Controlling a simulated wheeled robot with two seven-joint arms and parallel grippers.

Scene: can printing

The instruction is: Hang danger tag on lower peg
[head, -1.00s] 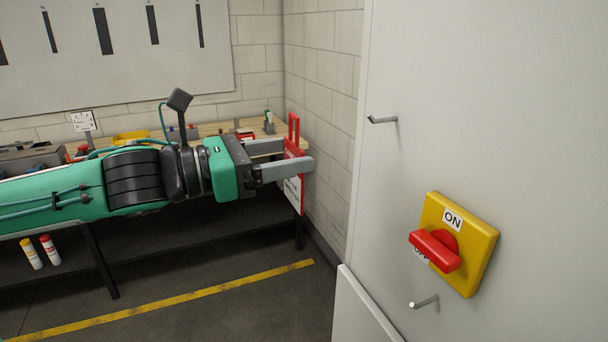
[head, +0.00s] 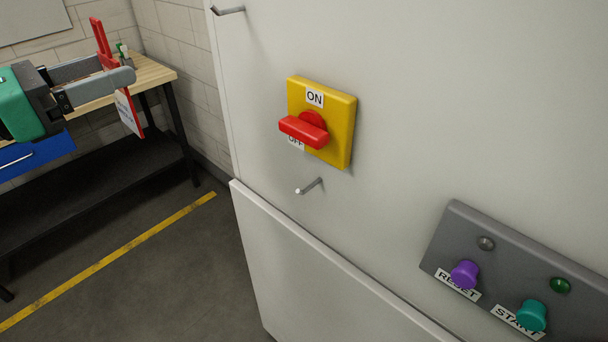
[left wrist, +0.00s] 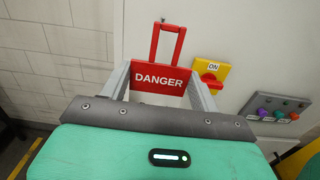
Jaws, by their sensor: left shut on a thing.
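The red and white danger tag (head: 131,114) is held upright in my left gripper (head: 122,70), its red loop handle standing above the fingers. In the left wrist view the red DANGER face (left wrist: 160,78) shows between the two fingers. The lower peg (head: 310,187) sticks out of the white panel below the yellow switch, bare. The upper peg (head: 228,10) is bare near the panel's top left edge. The tag is left of both pegs and apart from the panel. My right gripper does not show.
A yellow switch plate (head: 344,128) with a red handle (head: 304,131) projects just above the lower peg. A grey button box (head: 470,232) with several buttons is at lower right. A wooden workbench (head: 152,72) stands behind at left. The panel around the lower peg is clear.

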